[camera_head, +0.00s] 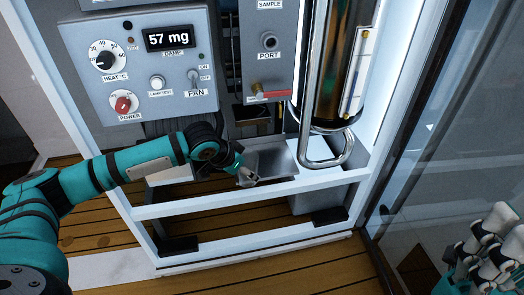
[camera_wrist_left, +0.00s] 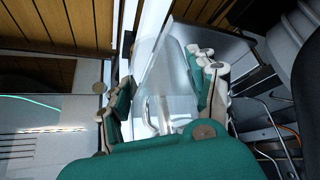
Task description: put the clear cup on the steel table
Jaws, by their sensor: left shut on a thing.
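My left gripper (camera_head: 245,177) reaches in from the left to the front edge of the steel table (camera_head: 275,162), a small grey metal shelf inside the white frame. In the left wrist view, my left gripper (camera_wrist_left: 165,95) is shut on the clear cup (camera_wrist_left: 168,72), a see-through vessel between its fingers. The steel table (camera_wrist_left: 222,42) shows just behind the cup there. I cannot tell whether the cup touches it. In the head view the cup is too small and hidden to make out clearly. My right gripper (camera_head: 490,252) is at the lower right, its finger opening unclear.
A control panel (camera_head: 145,65) with knobs and a "57 mg" display stands above my left arm. A bent steel pipe (camera_head: 325,160) and a shiny cylinder (camera_head: 335,70) are right of the steel table. A white frame bar (camera_head: 235,195) crosses in front. Glass (camera_head: 440,130) stands at right.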

